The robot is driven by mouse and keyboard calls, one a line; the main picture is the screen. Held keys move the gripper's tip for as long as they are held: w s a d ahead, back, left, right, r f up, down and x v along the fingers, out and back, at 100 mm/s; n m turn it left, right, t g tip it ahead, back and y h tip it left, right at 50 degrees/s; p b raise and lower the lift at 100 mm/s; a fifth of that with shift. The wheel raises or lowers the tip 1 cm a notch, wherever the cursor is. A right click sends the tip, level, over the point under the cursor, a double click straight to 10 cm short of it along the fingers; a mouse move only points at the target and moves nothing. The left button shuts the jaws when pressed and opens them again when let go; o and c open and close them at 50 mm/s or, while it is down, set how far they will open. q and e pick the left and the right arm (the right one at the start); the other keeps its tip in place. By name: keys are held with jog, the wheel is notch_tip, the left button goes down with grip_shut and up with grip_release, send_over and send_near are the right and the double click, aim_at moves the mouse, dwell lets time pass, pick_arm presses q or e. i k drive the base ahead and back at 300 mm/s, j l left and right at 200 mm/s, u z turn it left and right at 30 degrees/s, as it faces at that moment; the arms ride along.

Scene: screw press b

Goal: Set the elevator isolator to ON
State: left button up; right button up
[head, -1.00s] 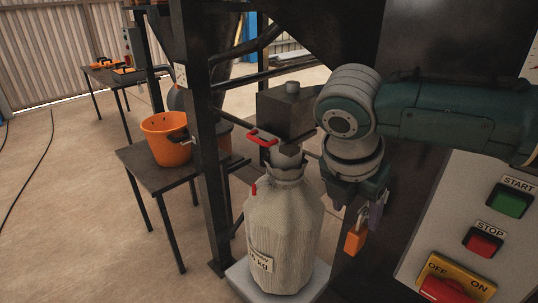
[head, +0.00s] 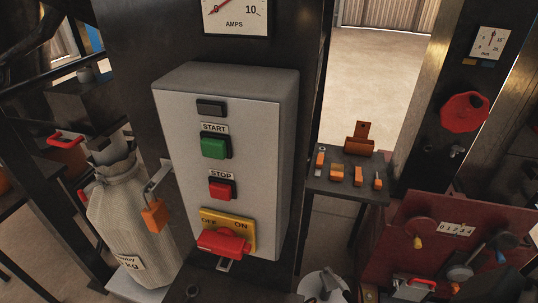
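The isolator is a red handle (head: 222,243) on a yellow plate (head: 213,215) low on the grey control box (head: 265,130). The plate reads OFF at left and ON at right. The red handle bar lies roughly level across the plate's lower part; I cannot tell for sure which word it is set to. A small metal tab (head: 224,265) shows below it. An orange padlock (head: 153,215) hangs from a metal bracket (head: 160,178) left of the box, apart from the isolator. Neither of my grippers is in view.
Above the isolator are a red STOP button (head: 220,189) and a green START button (head: 213,147). A filled sack (head: 130,215) stands at left. A dark table (head: 340,187) with orange items is behind right. A red panel (head: 400,235) and red handwheel (head: 465,112) are at right.

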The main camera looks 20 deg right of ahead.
aim_at(224, 241)
jog(key=k+j, duration=0.1)
jog(key=j, duration=0.6)
jog(key=k+j, duration=0.1)
jog(key=j, duration=0.65)
